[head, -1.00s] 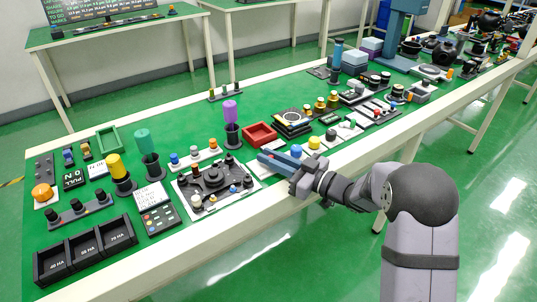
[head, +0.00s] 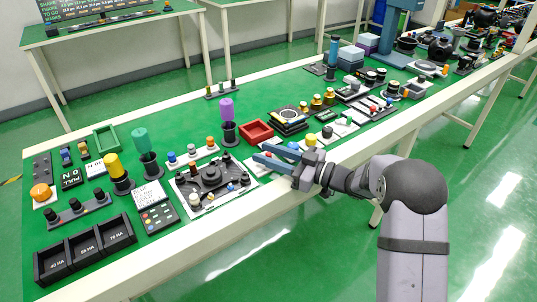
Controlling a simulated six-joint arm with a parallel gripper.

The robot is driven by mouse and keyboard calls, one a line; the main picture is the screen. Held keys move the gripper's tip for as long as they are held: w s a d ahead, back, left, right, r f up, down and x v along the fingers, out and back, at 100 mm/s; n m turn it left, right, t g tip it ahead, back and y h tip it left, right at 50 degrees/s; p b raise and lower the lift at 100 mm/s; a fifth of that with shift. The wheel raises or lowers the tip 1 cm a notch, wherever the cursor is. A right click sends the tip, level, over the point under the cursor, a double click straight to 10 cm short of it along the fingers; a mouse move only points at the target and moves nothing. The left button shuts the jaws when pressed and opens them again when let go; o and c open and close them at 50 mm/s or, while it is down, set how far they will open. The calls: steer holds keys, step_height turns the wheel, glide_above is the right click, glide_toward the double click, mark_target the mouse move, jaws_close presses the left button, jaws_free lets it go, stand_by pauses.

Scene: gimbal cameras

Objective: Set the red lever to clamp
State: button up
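I cannot tell for sure which thing is the red lever. A small dark-red knob (head: 193,168) stands upright at the back left of a black device on a white plate (head: 196,207). My gripper (head: 259,152) has blue fingers and hangs over the table's front edge, pointing left, to the right of the black device. Its two fingers look parted, with nothing seen between them. It partly hides the small parts behind it.
A red tray (head: 256,133) lies just behind my gripper. A purple-topped stand (head: 228,120) is to its left. A black three-bin box (head: 86,247) sits at the front left. Stacked dark plates (head: 289,122) and several small fixtures stand farther right. Bare green table shows along the back.

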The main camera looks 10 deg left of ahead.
steer(key=shift+v, duration=3.7)
